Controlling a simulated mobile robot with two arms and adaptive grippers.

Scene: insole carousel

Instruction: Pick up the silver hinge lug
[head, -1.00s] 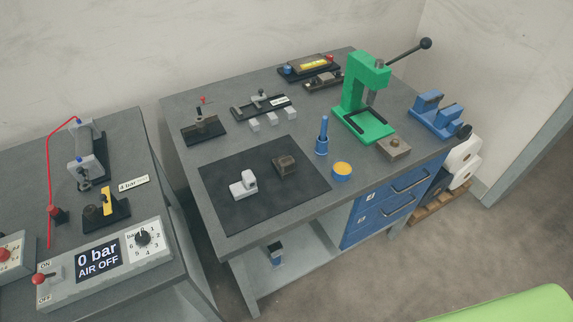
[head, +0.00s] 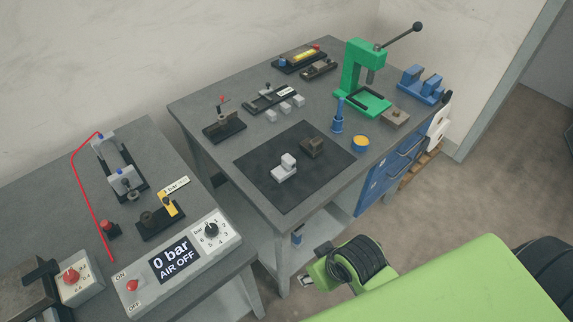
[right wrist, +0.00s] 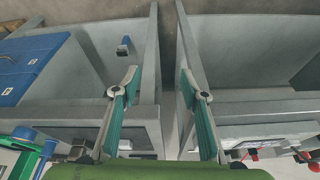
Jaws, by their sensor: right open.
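The silver hinge lug (head: 284,170) is a small light-grey stepped block. It sits on the black mat (head: 260,159) on the right-hand bench, beside a dark brown block (head: 313,147). My right gripper shows in the right wrist view (right wrist: 159,88), with its two teal-padded fingers apart and nothing between them. In the head view my green right arm is in front of the bench, well away from the lug. My left gripper is not in view.
A green press (head: 365,85), a blue post (head: 338,118) and a yellow-topped blue cup (head: 360,143) stand right of the mat. Several fixtures and grey blocks (head: 285,107) lie behind it. The left bench holds an air panel (head: 178,262) reading 0 bar. The mat's front is clear.

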